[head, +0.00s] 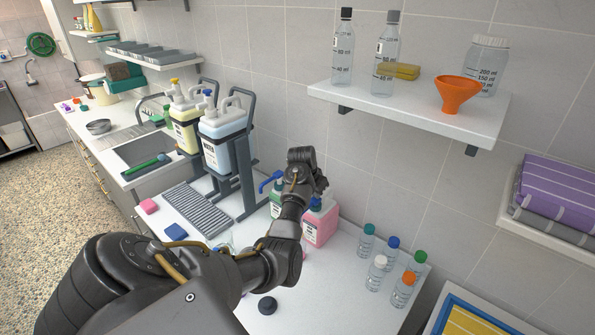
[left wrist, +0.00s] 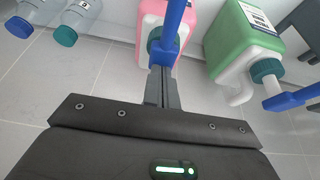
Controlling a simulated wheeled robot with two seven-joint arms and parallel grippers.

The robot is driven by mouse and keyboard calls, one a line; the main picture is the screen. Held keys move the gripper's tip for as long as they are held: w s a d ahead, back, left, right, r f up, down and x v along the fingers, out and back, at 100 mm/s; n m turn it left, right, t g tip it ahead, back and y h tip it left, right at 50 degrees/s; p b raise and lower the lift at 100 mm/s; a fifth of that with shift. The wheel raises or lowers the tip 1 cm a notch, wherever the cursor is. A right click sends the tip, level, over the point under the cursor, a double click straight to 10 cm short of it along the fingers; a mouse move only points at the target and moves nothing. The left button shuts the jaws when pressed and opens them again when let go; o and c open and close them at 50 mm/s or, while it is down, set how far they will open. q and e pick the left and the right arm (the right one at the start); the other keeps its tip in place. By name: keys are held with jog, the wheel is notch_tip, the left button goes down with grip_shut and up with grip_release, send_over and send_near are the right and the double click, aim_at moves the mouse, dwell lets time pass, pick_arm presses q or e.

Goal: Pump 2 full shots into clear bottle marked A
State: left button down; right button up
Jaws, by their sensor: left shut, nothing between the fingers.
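My left gripper (head: 316,188) is over the pink jug (head: 322,226), its fingertips mostly hidden by my arm. In the left wrist view its fingers (left wrist: 163,78) are shut and empty, right at the blue pump head (left wrist: 172,35) of the pink jug (left wrist: 152,14); I cannot tell whether they touch it. The green jug (left wrist: 243,38) with its own blue pump (left wrist: 290,101) stands beside it; in the head view it is partly behind my arm. Small clear bottles with coloured caps (head: 376,273) stand to the right. I cannot read a mark A on any. My right gripper is not in view.
A wall shelf (head: 420,115) holds tall clear bottles and an orange funnel (head: 458,94). Large jugs of yellow and blue liquid (head: 224,140) sit in a grey rack at left. A dark round object (head: 267,305) lies on the counter. My arm hides part of the counter's middle.

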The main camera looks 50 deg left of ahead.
pick_arm(q)
notch_tip(320, 180, up, 2)
jog(key=p, duration=0.2)
jog(key=shift+r+p, duration=0.2)
jog(key=shift+p, duration=0.2)
jog(key=shift+r, duration=1.05)
jog(key=shift+f, duration=0.1)
jog(key=shift+f+b, duration=0.9)
jog(key=shift+f, duration=1.35)
